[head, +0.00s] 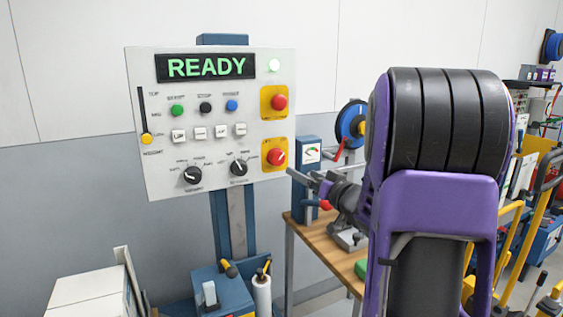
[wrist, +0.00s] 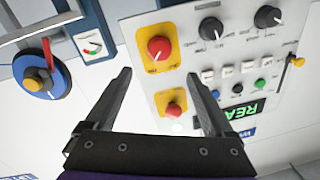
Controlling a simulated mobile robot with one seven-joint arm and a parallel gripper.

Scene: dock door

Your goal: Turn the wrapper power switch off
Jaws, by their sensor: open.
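The control panel (head: 215,140) stands upright on a post, with a lit green READY display (head: 205,67). A red rotary switch on a yellow plate (head: 276,156), which looks like the power switch, is at its lower right. Its white mark points toward the upper right; its labels are too small to read. The wrist view shows the panel roughly upside down, with this red switch (wrist: 159,48) just beyond and between the fingertips. My gripper (wrist: 160,78) is open and empty, apart from the switch.
A red mushroom button (head: 279,102) on another yellow plate sits above the switch; it also shows between my fingers in the wrist view (wrist: 173,109). Two black knobs (head: 193,175) are to the left. A workbench (head: 325,246) and a blue wheel (head: 351,124) are at right.

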